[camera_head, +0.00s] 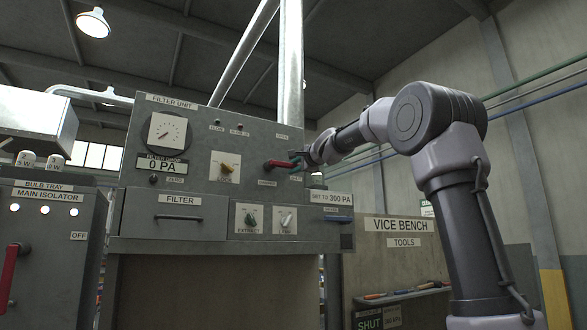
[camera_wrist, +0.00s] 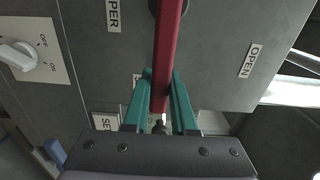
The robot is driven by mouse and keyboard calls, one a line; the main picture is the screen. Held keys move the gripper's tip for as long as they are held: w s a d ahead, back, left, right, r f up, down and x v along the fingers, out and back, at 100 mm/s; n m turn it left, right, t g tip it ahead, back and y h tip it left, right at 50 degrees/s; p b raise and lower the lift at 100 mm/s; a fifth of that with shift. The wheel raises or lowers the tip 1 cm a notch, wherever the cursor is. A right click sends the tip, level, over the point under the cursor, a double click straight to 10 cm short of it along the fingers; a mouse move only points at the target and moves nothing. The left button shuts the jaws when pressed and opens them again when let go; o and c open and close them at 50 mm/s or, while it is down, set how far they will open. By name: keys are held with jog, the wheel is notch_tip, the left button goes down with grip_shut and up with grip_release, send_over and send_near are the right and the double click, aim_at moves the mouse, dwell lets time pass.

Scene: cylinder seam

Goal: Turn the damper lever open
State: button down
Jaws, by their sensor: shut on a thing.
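The red damper lever (camera_head: 279,163) is on the front of the grey filter unit (camera_head: 200,130). In the head view it lies nearly level, pointing right from its pivot, with the "OPEN" label (camera_head: 282,136) above it. My gripper (camera_head: 299,161) is at the lever's right end. In the wrist view the red lever (camera_wrist: 167,60) runs down from its pivot at the top edge, between the two teal fingers of my gripper (camera_wrist: 160,92). The fingers are shut on its outer end. The "OPEN" label (camera_wrist: 250,61) is to its right there, apart from the lever.
Two dials (camera_head: 267,219) sit on the panel below. A white "OFF/ON" switch (camera_wrist: 18,55) shows in the wrist view. The vice bench (camera_head: 395,250) stands at the right, behind my arm.

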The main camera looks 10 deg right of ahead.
aim_at(281, 154)
jog(key=r+n, duration=0.2)
jog(key=n, duration=0.1)
jog(key=r+n, duration=0.1)
jog(key=shift+s+a+r+n, duration=0.15)
jog(key=shift+a+n, duration=0.2)
jog(key=shift+n, duration=0.05)
jog(key=n, duration=0.1)
jog(key=a+r+n, duration=0.1)
jog(key=n, duration=0.1)
jog(key=r+n, duration=0.1)
jog(key=shift+s+a+r+n, duration=0.25)
jog(key=shift+a+n, duration=0.05)
jog(key=shift+a, duration=0.1)
jog(key=a+n, duration=0.1)
jog(key=r+n, duration=0.1)
jog(key=n, duration=0.1)
jog(key=s+a+n, duration=0.1)
jog(key=shift+a+r+n, duration=0.3)
jog(key=shift+s+a+r+n, duration=0.15)
jog(key=shift+a+n, duration=0.5)
jog(key=shift+n, duration=0.35)
jog(key=shift+s+a+n, duration=0.15)
jog(key=shift+a+n, duration=0.45)
jog(key=shift+n, duration=0.4)
jog(key=c, duration=0.7)
grip_release()
jog(key=shift+a, duration=0.1)
jog(key=shift+s, duration=0.1)
